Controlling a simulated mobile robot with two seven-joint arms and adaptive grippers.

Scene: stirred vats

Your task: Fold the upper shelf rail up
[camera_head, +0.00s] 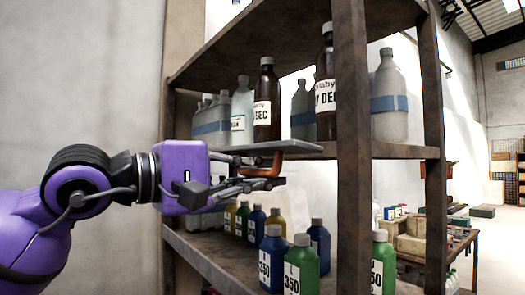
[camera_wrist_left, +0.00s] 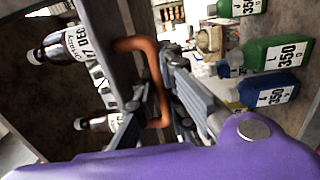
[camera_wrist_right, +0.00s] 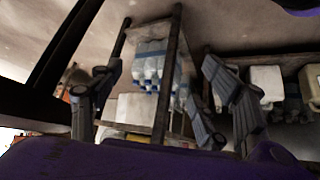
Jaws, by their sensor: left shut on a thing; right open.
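The upper shelf rail (camera_head: 265,148) is a flat grey board at the edge of the upper shelf (camera_head: 400,151), lying about level and jutting outward. An orange-brown handle (camera_head: 268,165) hangs below it. My left gripper (camera_head: 272,183) is just under the rail, shut on the handle. In the left wrist view the bent handle (camera_wrist_left: 155,72) passes between the fingers of my left gripper (camera_wrist_left: 172,95). My right gripper (camera_wrist_right: 160,90) shows only in its own wrist view, open and empty, with its fingers wide apart.
Brown bottles (camera_head: 266,103) and grey bottles (camera_head: 389,100) stand on the upper shelf behind the rail. Green bottles (camera_head: 302,265) and blue bottles (camera_head: 272,260) crowd the lower shelf below my gripper. A rusty post (camera_head: 351,190) stands right of the rail.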

